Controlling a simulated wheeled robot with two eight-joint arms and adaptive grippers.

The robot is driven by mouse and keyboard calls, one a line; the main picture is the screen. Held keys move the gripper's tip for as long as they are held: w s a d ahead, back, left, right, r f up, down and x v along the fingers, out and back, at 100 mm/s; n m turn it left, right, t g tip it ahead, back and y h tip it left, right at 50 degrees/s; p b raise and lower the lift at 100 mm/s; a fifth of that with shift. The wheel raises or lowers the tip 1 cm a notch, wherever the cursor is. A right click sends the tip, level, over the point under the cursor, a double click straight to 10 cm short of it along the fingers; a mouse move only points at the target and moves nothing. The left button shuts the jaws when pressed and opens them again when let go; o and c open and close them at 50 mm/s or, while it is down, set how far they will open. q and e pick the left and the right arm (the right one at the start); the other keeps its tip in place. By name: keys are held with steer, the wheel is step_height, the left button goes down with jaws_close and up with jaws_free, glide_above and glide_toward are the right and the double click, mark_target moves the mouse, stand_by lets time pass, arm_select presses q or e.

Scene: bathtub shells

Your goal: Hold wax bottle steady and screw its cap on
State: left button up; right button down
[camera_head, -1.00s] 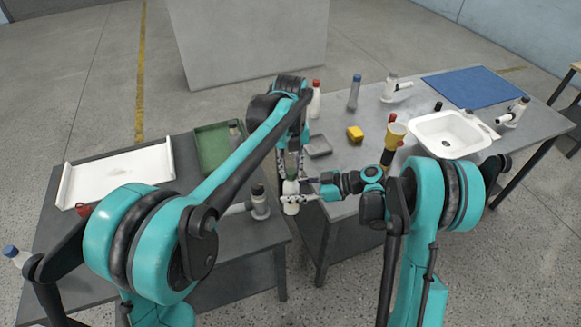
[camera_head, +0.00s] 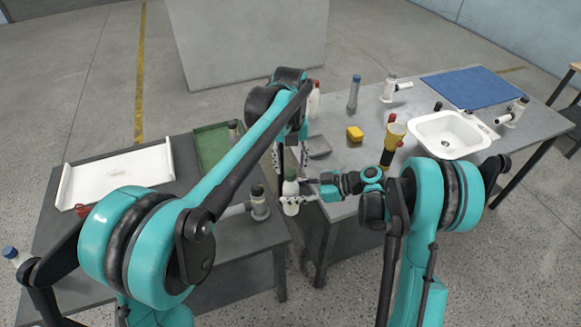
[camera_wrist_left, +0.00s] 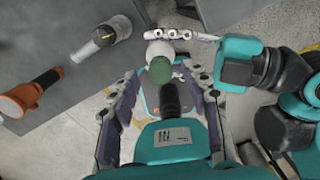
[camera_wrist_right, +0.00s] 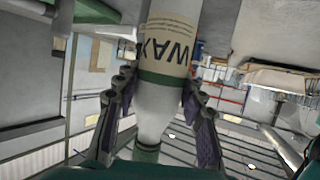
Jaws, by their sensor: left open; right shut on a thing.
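The white wax bottle (camera_head: 291,207) stands roughly upright in the air beside the right table. Its WAX label (camera_wrist_right: 168,47) shows inverted in the right wrist view. A green cap (camera_head: 290,188) sits on the bottle's top; it also shows in the left wrist view (camera_wrist_left: 160,70) and at the lower end of the bottle in the right wrist view (camera_wrist_right: 147,153). I cannot tell how tight it is. My right gripper (camera_head: 302,194) is shut on the bottle's body from the right. My left gripper (camera_head: 291,165) is open above the cap, pointing down, its fingers apart and empty.
The left table (camera_head: 220,263) holds a white tray (camera_head: 118,177), a green tray (camera_head: 212,146) and a lamp-like fitting (camera_head: 258,205). The right table has a white sink (camera_head: 450,133), a yellow block (camera_head: 355,134), a blue mat (camera_head: 468,86) and several bottles. A gap separates the tables.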

arm_select(q)
steer(key=shift+r, duration=1.35)
steer(key=shift+c, duration=0.5)
